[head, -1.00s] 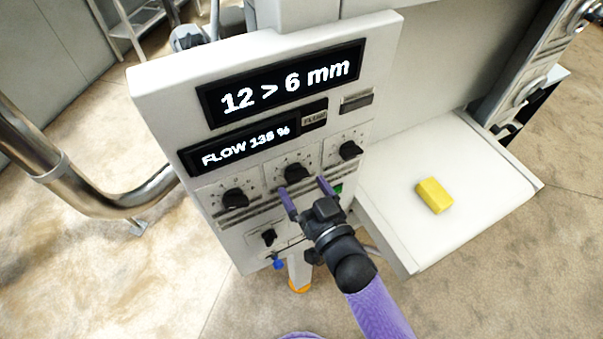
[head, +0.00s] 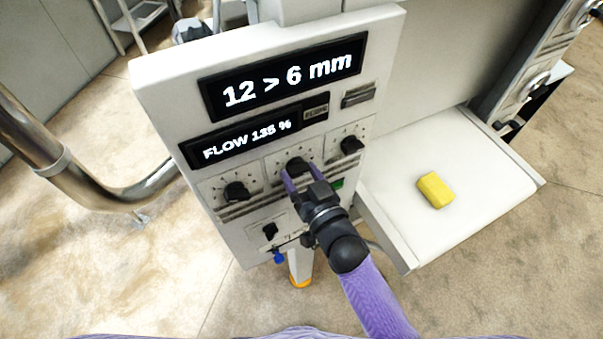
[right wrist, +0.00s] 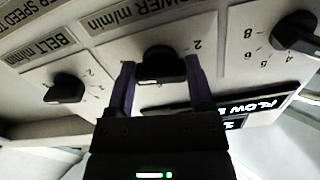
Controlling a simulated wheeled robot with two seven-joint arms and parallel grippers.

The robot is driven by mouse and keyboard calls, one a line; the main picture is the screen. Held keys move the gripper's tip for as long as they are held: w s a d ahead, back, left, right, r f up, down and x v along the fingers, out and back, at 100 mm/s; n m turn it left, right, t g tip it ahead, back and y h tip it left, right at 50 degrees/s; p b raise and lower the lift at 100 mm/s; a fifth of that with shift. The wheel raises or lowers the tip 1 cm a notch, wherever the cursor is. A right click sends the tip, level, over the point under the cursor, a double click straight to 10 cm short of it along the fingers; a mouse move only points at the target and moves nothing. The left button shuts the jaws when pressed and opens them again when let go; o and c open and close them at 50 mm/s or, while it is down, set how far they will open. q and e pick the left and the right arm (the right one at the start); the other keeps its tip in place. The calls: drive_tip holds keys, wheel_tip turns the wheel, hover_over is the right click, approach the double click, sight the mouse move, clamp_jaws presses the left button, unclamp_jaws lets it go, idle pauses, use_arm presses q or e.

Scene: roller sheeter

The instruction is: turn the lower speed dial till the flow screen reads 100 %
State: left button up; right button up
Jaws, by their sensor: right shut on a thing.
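The control panel has three black dials in a row. The middle one is the lower speed dial (head: 296,163), whose partly visible label reads "OWER m/min" in the right wrist view (right wrist: 160,66). My right gripper (head: 299,172) is shut on this dial, with one purple finger on each side of the knob. The flow screen (head: 245,143) appears to read "FLOW 135 %". My left gripper is not in view.
Neighbouring dials sit close on the left (head: 237,191) and right (head: 350,145). A larger screen (head: 285,77) above reads "12 > 6 mm". Below are a small black knob (head: 270,231) and a blue knob (head: 278,257). A yellow block (head: 435,190) lies on the white table (head: 400,230).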

drive_tip(key=shift+d+n+b, duration=0.15)
drive_tip(key=shift+n+b, duration=0.2)
drive_tip(key=shift+n, duration=3.45)
drive_tip(key=o, duration=1.2)
drive_tip(key=shift+o, duration=0.2)
